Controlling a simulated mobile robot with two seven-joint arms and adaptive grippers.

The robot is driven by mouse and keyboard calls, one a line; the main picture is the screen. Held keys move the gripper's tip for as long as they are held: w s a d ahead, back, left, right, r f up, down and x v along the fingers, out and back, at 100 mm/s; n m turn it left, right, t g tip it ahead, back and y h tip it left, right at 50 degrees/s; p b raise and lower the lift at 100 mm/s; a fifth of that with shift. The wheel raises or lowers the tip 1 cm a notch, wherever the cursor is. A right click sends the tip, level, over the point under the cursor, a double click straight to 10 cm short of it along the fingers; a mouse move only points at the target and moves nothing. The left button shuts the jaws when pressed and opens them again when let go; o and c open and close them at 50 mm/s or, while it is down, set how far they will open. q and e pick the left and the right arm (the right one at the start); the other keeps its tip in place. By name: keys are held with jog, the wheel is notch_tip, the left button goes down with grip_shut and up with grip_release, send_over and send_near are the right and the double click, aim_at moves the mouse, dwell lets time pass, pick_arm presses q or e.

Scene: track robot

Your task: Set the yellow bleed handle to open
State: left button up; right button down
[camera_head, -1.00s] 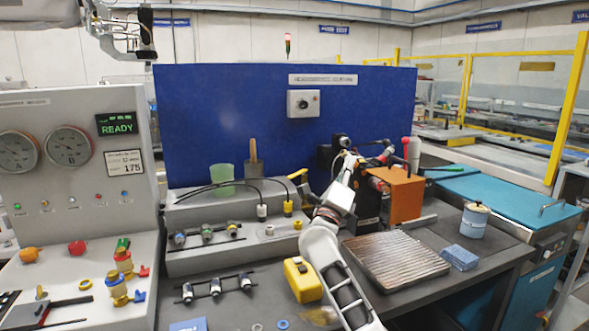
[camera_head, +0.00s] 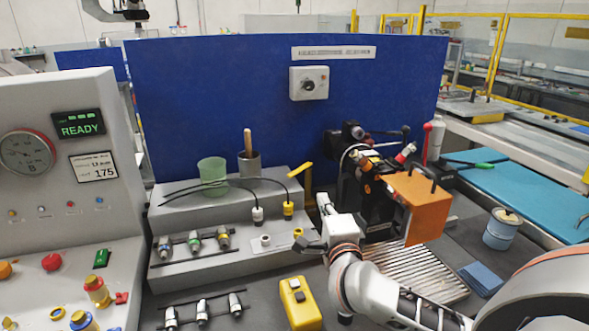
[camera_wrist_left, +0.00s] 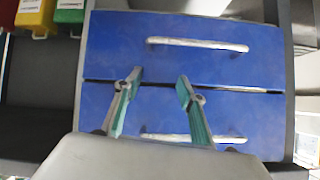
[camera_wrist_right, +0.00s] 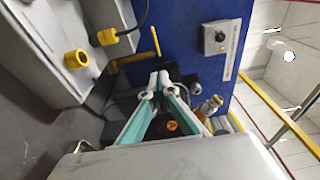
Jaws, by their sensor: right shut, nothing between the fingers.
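The yellow bleed handle (camera_head: 300,169) is a short lever on a yellow upright pipe at the right end of the grey stepped bench, in front of the blue panel. It slants in the head view. The right wrist view also shows the handle (camera_wrist_right: 156,41), beyond the fingertips and apart from them. My right gripper (camera_head: 323,203) is below and slightly right of the handle in the head view. Its fingertips (camera_wrist_right: 160,80) are together and empty. My left gripper (camera_wrist_left: 158,82) is open and empty, facing blue drawers, and I cannot make it out in the head view.
An orange box (camera_head: 412,205) and dark fittings stand right of my right gripper. Black cables with white and yellow plugs (camera_head: 288,209) hang left of the handle. A green cup (camera_head: 212,172) stands on the bench. A yellow box (camera_head: 300,304) lies in front.

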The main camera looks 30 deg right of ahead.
send_near(300, 172)
jog(key=w+d, duration=0.2)
jog(key=d, duration=0.2)
pick_arm(q)
jog(key=shift+f, duration=0.2)
pick_arm(e)
jog(key=shift+w+a, duration=0.35)
jog(key=shift+w, duration=0.5)
jog(key=shift+w+a, duration=0.35)
jog(key=shift+w, duration=0.45)
pick_arm(q)
jog(key=shift+a, duration=0.1)
